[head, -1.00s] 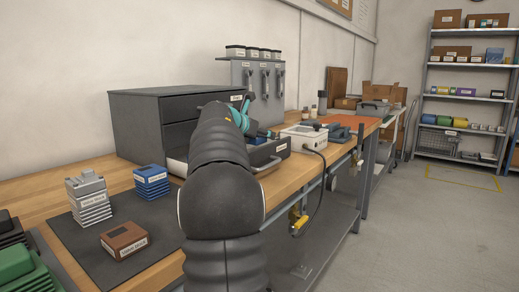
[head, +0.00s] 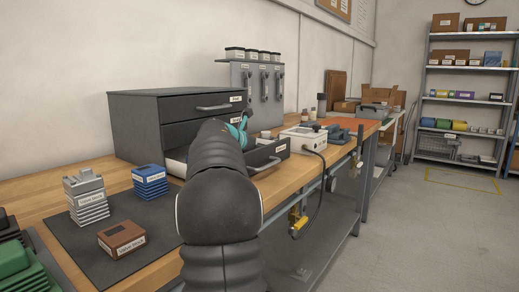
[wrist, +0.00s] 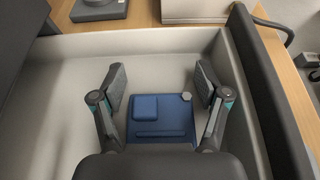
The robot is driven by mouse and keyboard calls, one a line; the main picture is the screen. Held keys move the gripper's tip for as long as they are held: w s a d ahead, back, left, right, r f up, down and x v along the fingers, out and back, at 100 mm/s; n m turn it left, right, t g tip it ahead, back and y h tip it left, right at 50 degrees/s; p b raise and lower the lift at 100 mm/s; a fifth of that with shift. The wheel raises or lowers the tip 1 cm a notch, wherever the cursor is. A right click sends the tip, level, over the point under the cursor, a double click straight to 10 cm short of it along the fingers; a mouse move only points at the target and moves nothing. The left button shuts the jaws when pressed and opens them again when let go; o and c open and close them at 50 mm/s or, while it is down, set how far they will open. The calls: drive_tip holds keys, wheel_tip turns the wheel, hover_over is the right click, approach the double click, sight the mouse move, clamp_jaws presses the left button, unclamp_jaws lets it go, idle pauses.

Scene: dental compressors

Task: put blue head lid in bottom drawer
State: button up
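The blue head lid (wrist: 160,119) lies flat on the pale floor of the open bottom drawer (wrist: 58,85) in the wrist view. It is a square plate with a raised block and a small grey round knob at one corner. My gripper (wrist: 160,80) is open, with one finger on each side of the lid and visible gaps between. In the head view my gripper (head: 238,132) is over the open drawer (head: 270,154), and my arm hides the lid and much of the drawer.
Two upper drawers of the dark cabinet (head: 150,105) are shut. A white device (head: 304,137) stands right of the open drawer. A grey finned block (head: 87,200), blue block (head: 150,181) and brown block (head: 122,240) sit on the dark mat.

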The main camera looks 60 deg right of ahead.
drive_tip(key=shift+r, duration=0.1)
drive_tip(key=shift+a+r, duration=0.1)
drive_tip(key=shift+r, duration=0.05)
drive_tip(key=v, duration=1.1)
drive_tip(key=shift+a, duration=0.4)
